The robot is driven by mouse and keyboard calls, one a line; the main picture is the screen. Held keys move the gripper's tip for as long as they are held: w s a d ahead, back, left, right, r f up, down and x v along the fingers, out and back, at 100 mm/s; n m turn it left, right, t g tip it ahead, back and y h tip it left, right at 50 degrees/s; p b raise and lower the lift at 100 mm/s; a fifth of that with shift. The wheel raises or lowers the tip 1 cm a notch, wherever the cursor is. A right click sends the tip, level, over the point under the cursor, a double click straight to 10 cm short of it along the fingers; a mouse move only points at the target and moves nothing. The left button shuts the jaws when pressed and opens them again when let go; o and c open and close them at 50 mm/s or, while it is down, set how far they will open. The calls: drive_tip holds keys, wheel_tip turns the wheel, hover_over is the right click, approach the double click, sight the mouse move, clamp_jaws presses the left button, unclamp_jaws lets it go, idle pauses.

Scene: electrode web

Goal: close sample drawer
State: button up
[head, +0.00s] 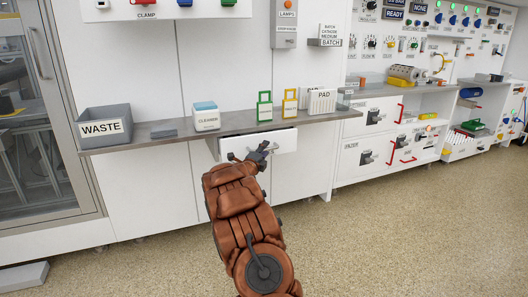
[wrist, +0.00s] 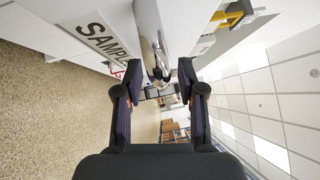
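The sample drawer (head: 283,141) is a white front under the grey shelf, partly hidden by my gripper and arm. It seems to stand a little out from the cabinet face. In the wrist view its front carries a SAMPLE label (wrist: 103,37) at the upper left. My gripper (head: 264,150) is in front of the drawer, just below the shelf edge. In the wrist view my gripper (wrist: 160,72) has its two fingers apart. A shiny grey bar (wrist: 152,25) shows beyond and between the fingertips; I cannot tell whether they touch it.
The grey shelf (head: 165,136) above holds a WASTE bin (head: 104,128), a cleaner box (head: 206,116), green (head: 264,107) and yellow (head: 290,104) frames and a PAD holder (head: 321,101). Cabinets with red handles stand to the right. The speckled floor (head: 400,225) is open in front.

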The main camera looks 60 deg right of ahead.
clamp_jaws()
idle(0.7)
